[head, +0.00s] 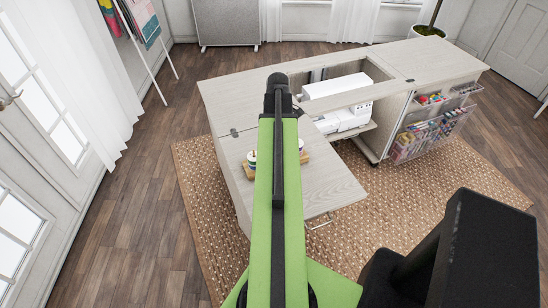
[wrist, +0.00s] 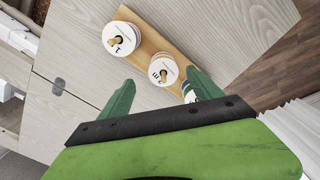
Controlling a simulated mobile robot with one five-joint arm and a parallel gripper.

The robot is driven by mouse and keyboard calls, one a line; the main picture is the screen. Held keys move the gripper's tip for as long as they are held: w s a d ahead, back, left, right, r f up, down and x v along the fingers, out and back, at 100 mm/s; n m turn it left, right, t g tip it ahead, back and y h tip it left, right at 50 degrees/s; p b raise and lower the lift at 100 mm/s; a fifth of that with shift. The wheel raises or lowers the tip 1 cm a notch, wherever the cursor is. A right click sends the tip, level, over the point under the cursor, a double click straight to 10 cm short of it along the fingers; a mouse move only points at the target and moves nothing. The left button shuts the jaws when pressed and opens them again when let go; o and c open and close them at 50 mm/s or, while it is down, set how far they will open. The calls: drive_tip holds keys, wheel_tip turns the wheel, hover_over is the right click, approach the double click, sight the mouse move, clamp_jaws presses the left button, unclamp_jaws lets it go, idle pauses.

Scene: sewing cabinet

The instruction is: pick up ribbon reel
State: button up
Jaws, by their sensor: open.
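A wooden board (wrist: 158,40) with upright pegs lies on the cabinet's pale leaf. Ribbon reels with white faces sit on its pegs: one at the far end (wrist: 121,40), one in the middle (wrist: 163,70), and one near the right finger (wrist: 189,93), mostly hidden by it. Dark marks show on the two clear faces. My gripper (wrist: 159,77) is open and empty, its green fingertips apart on either side of the middle reel in the picture. I cannot tell its height above it. In the head view my arm covers the board's middle; a reel (head: 251,161) shows left of it.
The cabinet (head: 235,97) holds a white sewing machine (head: 345,117) in its well, right of the leaf (head: 332,187). Its open door carries racks of coloured supplies (head: 430,130). A woven rug (head: 405,210) lies underneath. Wooden floor is clear at left.

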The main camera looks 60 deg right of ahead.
drive_tip(key=f+b, duration=0.4)
drive_tip(key=f, duration=0.1)
drive_tip(key=shift+w+a, duration=0.1)
drive_tip(key=shift+a, duration=0.2)
drive_tip(key=shift+r, duration=0.1)
drive_tip(key=c, duration=1.4)
drive_tip(key=shift+r, duration=0.1)
wheel_tip(320, 180, up, 10)
drive_tip(key=p, duration=1)
